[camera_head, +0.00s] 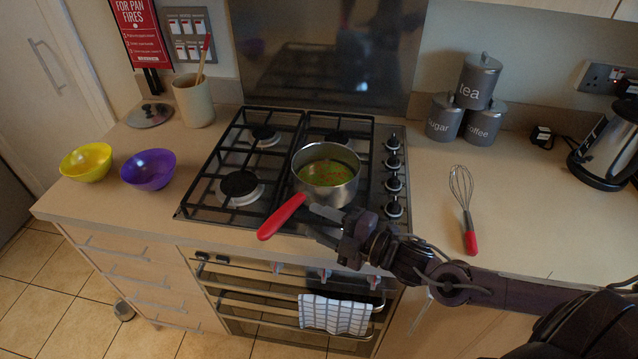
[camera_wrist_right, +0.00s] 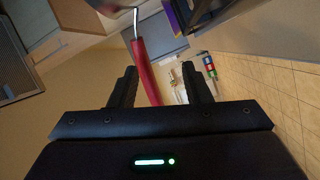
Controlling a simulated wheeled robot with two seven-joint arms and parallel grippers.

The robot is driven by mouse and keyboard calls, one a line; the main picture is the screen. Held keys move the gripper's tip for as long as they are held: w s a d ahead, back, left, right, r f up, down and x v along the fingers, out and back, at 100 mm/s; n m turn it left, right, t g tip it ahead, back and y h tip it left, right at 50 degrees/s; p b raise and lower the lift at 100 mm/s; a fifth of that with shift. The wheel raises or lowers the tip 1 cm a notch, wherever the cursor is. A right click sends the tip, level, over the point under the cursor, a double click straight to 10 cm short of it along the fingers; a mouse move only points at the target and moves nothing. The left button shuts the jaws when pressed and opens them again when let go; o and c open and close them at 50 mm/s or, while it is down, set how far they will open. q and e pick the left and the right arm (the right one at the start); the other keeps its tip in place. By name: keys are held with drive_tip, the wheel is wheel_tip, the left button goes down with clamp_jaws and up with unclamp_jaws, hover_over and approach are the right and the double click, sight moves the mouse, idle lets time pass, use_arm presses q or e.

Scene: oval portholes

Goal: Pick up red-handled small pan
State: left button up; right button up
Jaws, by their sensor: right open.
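The small pan (camera_head: 327,172) is silver with a red handle (camera_head: 281,217) and stands on the front right of the hob. Something greenish lies inside it. The handle points toward the front left, over the hob's front edge. My right gripper (camera_head: 318,224) is open, just right of the handle near the pan's front. In the right wrist view, the red handle (camera_wrist_right: 147,72) shows ahead of and between the two open fingers (camera_wrist_right: 160,88). I cannot tell whether a finger touches it. My left gripper is not in view.
A black gas hob (camera_head: 212,187) surrounds the pan. A yellow bowl (camera_head: 86,162) and a purple bowl (camera_head: 148,169) stand left. A red-handled whisk (camera_head: 464,204) lies on the right worktop, with canisters (camera_head: 476,82) and a kettle (camera_head: 606,146) behind. A towel (camera_head: 335,314) hangs below.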

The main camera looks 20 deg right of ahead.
sight(296, 209)
drive_tip(key=w+a+r+n+y, duration=0.1)
drive_tip(key=w+a+n+y+p, duration=0.1)
drive_tip(key=w+a+r+n+g+p, duration=0.1)
drive_tip(key=shift+w+a+r+n+y, duration=0.3)
drive_tip(key=shift+w+a+y, duration=0.1)
drive_tip(key=shift+w+a+f+p, duration=0.15)
drive_tip(key=shift+w+a+p, duration=0.15)
drive_tip(key=shift+w+a, duration=0.1)
clamp_jaws()
idle(0.5)
idle(0.8)
drive_tip(key=shift+w+d+r, duration=0.1)
drive_tip(key=shift+r, duration=0.1)
